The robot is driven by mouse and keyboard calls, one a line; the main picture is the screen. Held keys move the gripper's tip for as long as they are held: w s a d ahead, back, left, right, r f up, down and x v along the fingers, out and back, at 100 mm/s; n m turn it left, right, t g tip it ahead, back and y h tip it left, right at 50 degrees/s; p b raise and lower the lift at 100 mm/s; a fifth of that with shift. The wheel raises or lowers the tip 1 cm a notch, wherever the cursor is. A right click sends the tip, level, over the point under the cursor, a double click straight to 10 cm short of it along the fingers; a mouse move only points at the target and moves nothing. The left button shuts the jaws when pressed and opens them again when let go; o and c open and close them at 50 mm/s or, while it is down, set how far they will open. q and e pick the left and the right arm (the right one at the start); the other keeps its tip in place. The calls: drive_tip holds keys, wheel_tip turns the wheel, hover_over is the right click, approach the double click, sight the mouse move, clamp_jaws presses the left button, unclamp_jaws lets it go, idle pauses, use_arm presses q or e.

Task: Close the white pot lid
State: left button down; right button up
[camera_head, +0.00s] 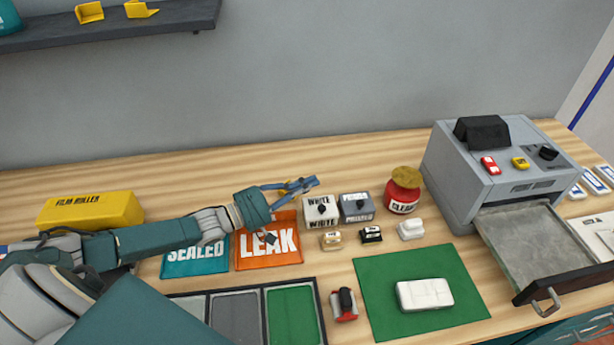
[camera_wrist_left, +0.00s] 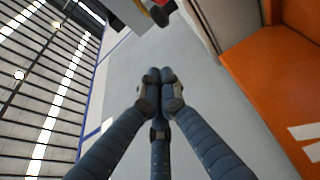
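The white pot (camera_head: 321,218) is a small white box marked WHITE, with a black knob (camera_head: 322,208) at its top. It stands behind the small blocks on the bench; whether its lid is fully down is not clear. My left gripper (camera_head: 311,183) hangs just behind and left of the pot, above the bench, apart from it as far as I can see. Its blue fingers come together at the tips and hold nothing visible. The left wrist view shows the fingertips (camera_wrist_left: 161,75) close together; I cannot identify the pot there. My right gripper is not in view.
A grey pot (camera_head: 356,212) stands right beside the white pot, then a red jar (camera_head: 402,196). An orange LEAK pouch (camera_head: 268,255) lies below my left gripper. A green mat (camera_head: 375,275) lies in front; a grey machine (camera_head: 465,180) with an open drawer stands right.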

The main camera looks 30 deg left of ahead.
use_arm(q)
drive_tip(key=shift+s+d+f, duration=0.2)
drive_tip(key=shift+s+d, duration=0.1)
drive_tip(key=shift+s, duration=0.15)
drive_tip(key=shift+s+d+f, duration=0.1)
drive_tip(key=shift+s+d, duration=0.05)
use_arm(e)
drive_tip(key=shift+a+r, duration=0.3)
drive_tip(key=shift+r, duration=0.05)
use_arm(q)
drive_tip(key=shift+s+d+f, duration=0.1)
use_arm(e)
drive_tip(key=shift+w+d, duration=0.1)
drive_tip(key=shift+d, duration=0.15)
use_arm(q)
drive_tip(key=shift+p, duration=0.3)
